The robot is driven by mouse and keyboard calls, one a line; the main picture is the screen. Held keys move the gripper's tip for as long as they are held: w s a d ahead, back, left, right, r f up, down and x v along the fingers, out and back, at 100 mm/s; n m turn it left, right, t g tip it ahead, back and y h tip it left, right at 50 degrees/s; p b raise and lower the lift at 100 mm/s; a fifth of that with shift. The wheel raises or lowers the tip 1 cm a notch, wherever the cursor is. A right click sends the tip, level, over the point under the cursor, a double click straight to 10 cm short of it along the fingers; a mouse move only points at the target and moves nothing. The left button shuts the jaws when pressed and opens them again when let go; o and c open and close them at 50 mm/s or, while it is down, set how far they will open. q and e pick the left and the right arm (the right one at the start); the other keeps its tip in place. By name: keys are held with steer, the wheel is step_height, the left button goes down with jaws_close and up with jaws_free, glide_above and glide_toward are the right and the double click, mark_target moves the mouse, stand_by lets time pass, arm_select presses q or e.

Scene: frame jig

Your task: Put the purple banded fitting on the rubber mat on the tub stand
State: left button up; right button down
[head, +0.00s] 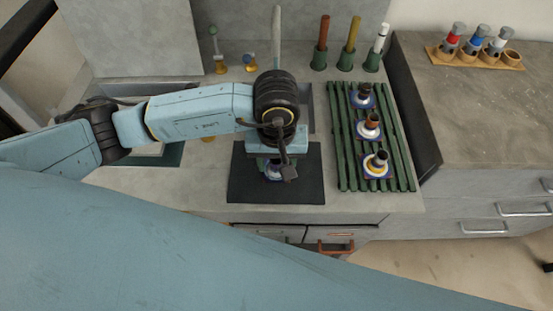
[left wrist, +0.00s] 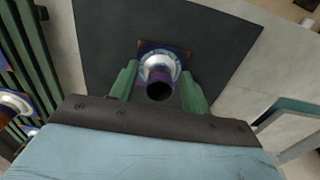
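The purple banded fitting (left wrist: 160,83) stands on the black rubber mat (left wrist: 110,30), with a dark open top, a pale round collar and a square coloured base. In the head view, my gripper mostly hides the fitting (head: 273,172) above the mat (head: 245,190). My left gripper (left wrist: 158,85) points down over it, its green fingers either side with small gaps showing. It also shows in the head view (head: 275,160). A wooden stand (head: 478,62) with cup-like holders is at the upper right; I cannot tell for certain that it is the tub stand. My right gripper is out of view.
A green slatted rack (head: 338,150) right of the mat carries three similar fittings. Green cups with coloured handles (head: 351,42) stand behind it. Small bottle-like items (head: 217,52) stand at the back left.

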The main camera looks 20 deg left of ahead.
arm_select(q)
steer(key=shift+r, duration=0.1)
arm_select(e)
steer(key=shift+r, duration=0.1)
arm_select(q)
steer(key=shift+r, duration=0.35)
step_height(320, 180, up, 11)
steer(key=p, duration=0.1)
steer(key=shift+r, duration=0.2)
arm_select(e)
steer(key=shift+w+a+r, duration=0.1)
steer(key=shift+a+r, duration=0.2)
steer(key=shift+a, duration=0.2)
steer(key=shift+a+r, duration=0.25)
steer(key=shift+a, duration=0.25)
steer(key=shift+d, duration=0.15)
